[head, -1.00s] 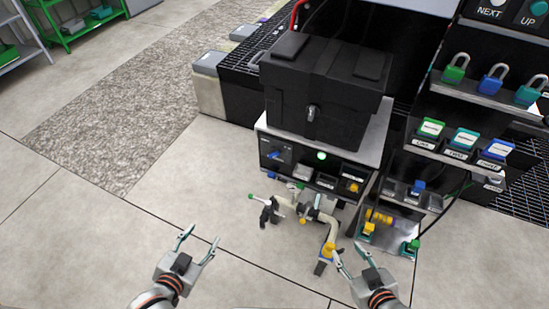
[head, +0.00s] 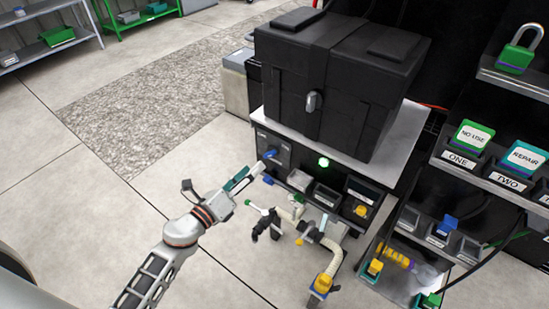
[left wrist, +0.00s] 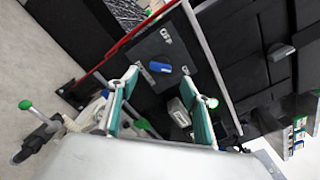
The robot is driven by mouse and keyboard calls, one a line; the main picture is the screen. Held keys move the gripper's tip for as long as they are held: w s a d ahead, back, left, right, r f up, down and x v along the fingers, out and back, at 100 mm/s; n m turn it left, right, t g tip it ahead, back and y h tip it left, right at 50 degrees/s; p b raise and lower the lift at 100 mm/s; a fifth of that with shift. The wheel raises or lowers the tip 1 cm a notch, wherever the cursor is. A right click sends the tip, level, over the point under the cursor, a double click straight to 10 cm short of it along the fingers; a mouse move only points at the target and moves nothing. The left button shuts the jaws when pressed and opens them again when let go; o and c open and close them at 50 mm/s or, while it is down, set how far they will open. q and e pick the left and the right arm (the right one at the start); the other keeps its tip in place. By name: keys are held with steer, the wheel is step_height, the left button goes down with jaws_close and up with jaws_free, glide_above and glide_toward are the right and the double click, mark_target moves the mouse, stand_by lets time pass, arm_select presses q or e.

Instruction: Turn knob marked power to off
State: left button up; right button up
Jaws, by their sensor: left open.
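The blue knob (head: 269,154) sits on a dark panel (head: 262,142) at the left of the bench front. In the left wrist view the blue knob (left wrist: 160,67) lies ahead of my fingertips, roughly between them in the picture. My left gripper (head: 255,168) is open and empty, just in front of the knob in the head view. Its teal-padded fingers also show in the left wrist view (left wrist: 161,78). I cannot tell whether a fingertip touches the knob. My right gripper is out of view.
A lit green lamp (head: 323,162) is right of the knob. A large black box (head: 340,85) stands on the bench. Pipework with a green-tipped handle (head: 262,209) is below. A lock rack (head: 470,160) stands at right. The floor at left is clear.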

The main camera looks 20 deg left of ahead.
mark_target(266, 155)
arm_select(q)
steer(key=x, duration=0.7)
steer(key=shift+w, duration=0.2)
steer(key=shift+r, duration=0.1)
steer(key=c, duration=1.1)
